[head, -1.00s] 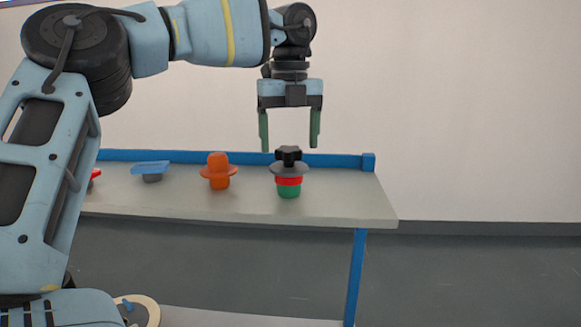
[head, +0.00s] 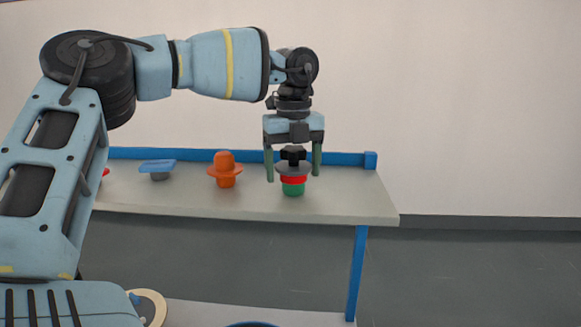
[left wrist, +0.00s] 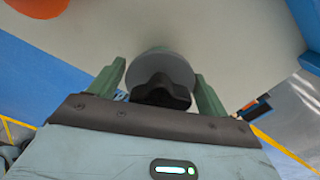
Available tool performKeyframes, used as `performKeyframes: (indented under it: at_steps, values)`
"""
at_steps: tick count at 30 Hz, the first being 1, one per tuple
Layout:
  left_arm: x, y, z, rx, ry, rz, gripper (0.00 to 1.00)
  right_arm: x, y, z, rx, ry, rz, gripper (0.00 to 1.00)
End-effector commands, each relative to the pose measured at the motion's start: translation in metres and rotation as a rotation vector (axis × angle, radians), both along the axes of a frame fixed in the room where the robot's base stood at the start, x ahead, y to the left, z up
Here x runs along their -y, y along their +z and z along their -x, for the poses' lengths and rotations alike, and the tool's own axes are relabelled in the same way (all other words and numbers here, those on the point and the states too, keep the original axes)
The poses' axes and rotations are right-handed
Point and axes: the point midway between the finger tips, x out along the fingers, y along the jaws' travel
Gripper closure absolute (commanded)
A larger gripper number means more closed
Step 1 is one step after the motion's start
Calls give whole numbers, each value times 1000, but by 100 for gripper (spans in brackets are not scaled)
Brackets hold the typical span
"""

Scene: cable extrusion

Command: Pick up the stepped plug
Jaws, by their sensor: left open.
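The stepped plug (head: 292,188) appears to be the piece with a black knob, a grey disc, a red band and a green base. It stands upright on the table near its right end. My left gripper (head: 293,177) points down over it, open, with one green finger on each side of the knob. In the left wrist view, the black knob and grey disc of the stepped plug (left wrist: 165,70) lie between the two fingers. I cannot tell whether either finger touches it. My right gripper is not in view.
The grey table (head: 345,205) has a blue rail (head: 345,160) along its back. An orange flanged piece (head: 225,170) stands left of the plug. Farther left are a blue-topped piece (head: 158,167) and a partly hidden red piece (head: 105,172). The table is clear to the plug's right.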

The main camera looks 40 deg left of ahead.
Motion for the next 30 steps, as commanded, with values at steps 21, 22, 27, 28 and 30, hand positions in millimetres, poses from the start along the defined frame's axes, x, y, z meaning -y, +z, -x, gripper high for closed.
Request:
performKeyframes:
  at_steps: [21, 22, 27, 28, 30]
  values:
    - [0, -13, 0, 0, 1, -1, 58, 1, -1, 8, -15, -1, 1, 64]
    - [0, -13, 0, 0, 1, -1, 58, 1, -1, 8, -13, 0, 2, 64]
    - [0, -13, 0, 0, 1, -1, 58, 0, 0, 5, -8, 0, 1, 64]
    - [0, -12, -1, 0, 1, -1, 58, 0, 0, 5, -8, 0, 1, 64]
    - [0, -10, -1, 1, 1, -2, 58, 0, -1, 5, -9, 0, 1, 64]
